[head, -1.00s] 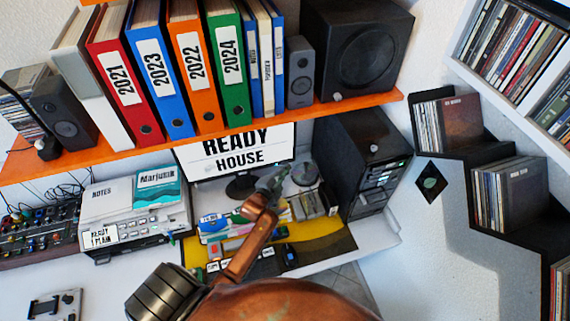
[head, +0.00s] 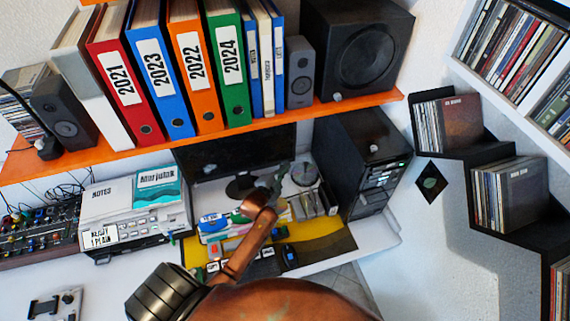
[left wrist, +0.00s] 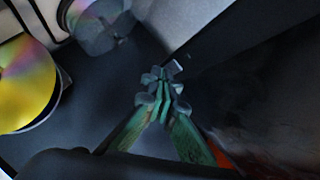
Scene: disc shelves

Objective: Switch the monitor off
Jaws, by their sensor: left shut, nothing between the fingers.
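The monitor (head: 232,153) stands under the orange shelf at the back of the desk, and its screen is dark. My left gripper (head: 284,171) is in front of the monitor's lower right part. In the left wrist view its green fingers (left wrist: 163,85) are together with nothing between them, close to a dark surface. I cannot tell there whether the fingertips touch it, and no power button can be made out. My right gripper is not in view.
A black computer tower (head: 357,160) stands right of the monitor. The orange shelf (head: 290,115) with binders and speakers hangs above. A printer (head: 135,225) is at the left. A shiny disc (left wrist: 25,80) lies left in the wrist view.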

